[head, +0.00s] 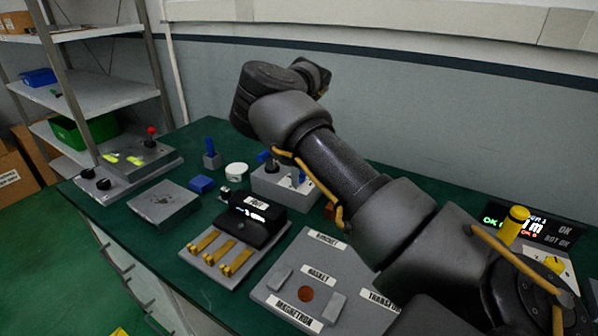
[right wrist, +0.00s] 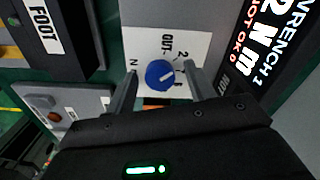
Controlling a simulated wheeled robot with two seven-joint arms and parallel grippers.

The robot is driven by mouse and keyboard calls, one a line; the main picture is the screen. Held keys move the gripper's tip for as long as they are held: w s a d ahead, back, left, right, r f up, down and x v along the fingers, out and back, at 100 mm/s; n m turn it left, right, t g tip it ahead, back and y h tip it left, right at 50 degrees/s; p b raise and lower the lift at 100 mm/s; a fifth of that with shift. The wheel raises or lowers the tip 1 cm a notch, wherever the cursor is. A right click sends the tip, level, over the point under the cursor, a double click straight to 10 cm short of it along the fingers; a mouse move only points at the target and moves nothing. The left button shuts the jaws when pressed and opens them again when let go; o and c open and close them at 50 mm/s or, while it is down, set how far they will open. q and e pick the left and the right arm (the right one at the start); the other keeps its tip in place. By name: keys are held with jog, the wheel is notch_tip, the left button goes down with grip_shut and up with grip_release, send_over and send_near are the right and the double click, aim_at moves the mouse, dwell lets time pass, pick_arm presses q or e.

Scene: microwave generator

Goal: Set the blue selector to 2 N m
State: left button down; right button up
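The blue selector (right wrist: 160,74) is a round knob with a white mark, on a white plate (right wrist: 140,35) with printed labels, including OUT and a 2. The mark slants up and right, toward the numbers; I cannot tell exactly which one. My right gripper (right wrist: 160,68) is open, with one finger on each side of the knob; I cannot tell whether they touch it. The display (right wrist: 272,50) beside the plate reads WRENCH 1, 2 N m and NOT OK 0. My left gripper is out of view.
A yellow-handled tool (head: 514,226) stands upright before the display. A grey labelled board (head: 268,292), a black box (head: 252,220) and a grey block with blue-topped parts (head: 285,190) are on the green bench. Shelves (head: 90,95) stand at left.

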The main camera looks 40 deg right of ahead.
notch_tip(320, 180, up, 11)
dwell(0.6)
jog(key=shift+f, duration=0.1)
